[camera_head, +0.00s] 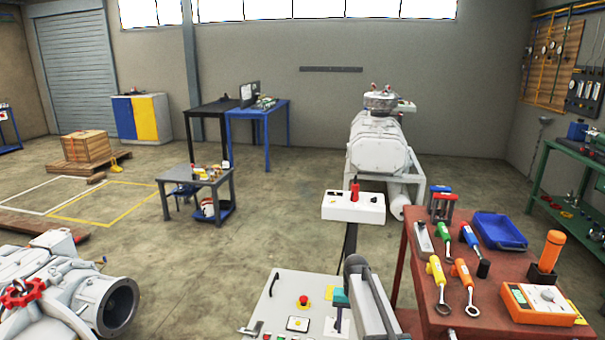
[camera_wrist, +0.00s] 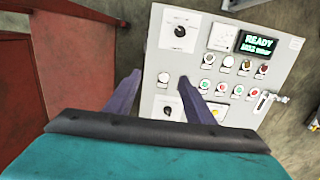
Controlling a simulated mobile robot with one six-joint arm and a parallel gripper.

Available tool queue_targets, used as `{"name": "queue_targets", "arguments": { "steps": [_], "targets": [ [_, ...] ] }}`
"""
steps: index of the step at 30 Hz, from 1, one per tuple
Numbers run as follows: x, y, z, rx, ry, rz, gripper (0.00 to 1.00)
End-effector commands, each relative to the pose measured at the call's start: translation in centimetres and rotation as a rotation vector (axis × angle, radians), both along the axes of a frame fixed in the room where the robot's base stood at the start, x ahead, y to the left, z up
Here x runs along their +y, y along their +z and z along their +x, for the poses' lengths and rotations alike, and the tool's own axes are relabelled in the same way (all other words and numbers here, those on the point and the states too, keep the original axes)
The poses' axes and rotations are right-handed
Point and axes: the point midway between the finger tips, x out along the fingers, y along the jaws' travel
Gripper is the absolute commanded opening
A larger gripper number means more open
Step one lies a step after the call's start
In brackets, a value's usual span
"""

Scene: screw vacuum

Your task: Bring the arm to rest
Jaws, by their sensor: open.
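My gripper (camera_wrist: 159,76) is open and empty in the wrist view, its two dark purple fingers spread apart in front of a light grey control panel (camera_wrist: 205,58). I cannot tell how far above the panel they are. The panel carries knobs, several coloured buttons, a small lever (camera_wrist: 262,101) and a screen (camera_wrist: 257,44) reading "READY". In the head view my arm (camera_head: 368,298) reaches forward at the bottom centre, beside a panel (camera_head: 270,315) with a red button (camera_head: 304,301). The fingertips are not clearly seen there.
A red table (camera_head: 410,285) stands close to the right of my arm, with wrenches, screwdrivers, a blue tray (camera_head: 499,231) and an orange meter (camera_head: 538,302). A white pump with a red valve wheel (camera_head: 24,293) is at lower left. A white box (camera_head: 354,207) stands ahead. Open floor lies centre-left.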

Motion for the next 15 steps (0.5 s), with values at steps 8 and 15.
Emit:
{"name": "queue_targets", "arguments": {
  "steps": [8, 15],
  "targets": [
    [-0.3, -7.6, -7.4, 0.075, 0.03, 0.003, 0.49],
    [-0.5, -13.2, -14.2, 0.139, 0.058, 0.006, 0.49]
  ]
}}
